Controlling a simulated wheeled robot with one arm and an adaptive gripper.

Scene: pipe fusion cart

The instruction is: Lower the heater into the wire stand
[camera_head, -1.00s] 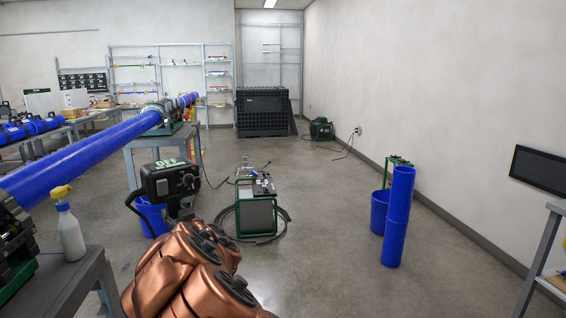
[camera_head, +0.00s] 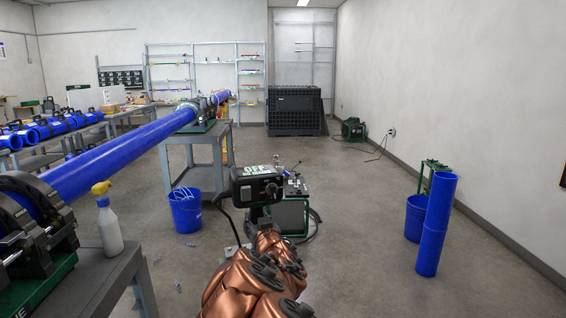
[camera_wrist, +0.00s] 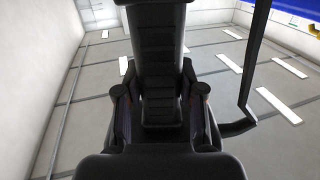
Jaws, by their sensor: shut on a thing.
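The heater (camera_head: 255,185), a dark box with an "OFF" label and a knob, is held up ahead of my copper-coloured arm in the head view. My gripper (camera_wrist: 160,97) is shut on its black handle (camera_wrist: 162,55) in the wrist view, one finger on each side. A black cable hangs beside the heater. I cannot make out the wire stand for certain; the heater and my arm cover part of the floor and the green-framed unit (camera_head: 289,218) behind.
A blue bucket (camera_head: 186,213) stands on the floor left of the heater. A grey bench (camera_head: 100,275) with a spray bottle (camera_head: 110,228) is at the near left. Blue pipe (camera_head: 434,225) stands upright at right. Open floor lies between the unit and that pipe.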

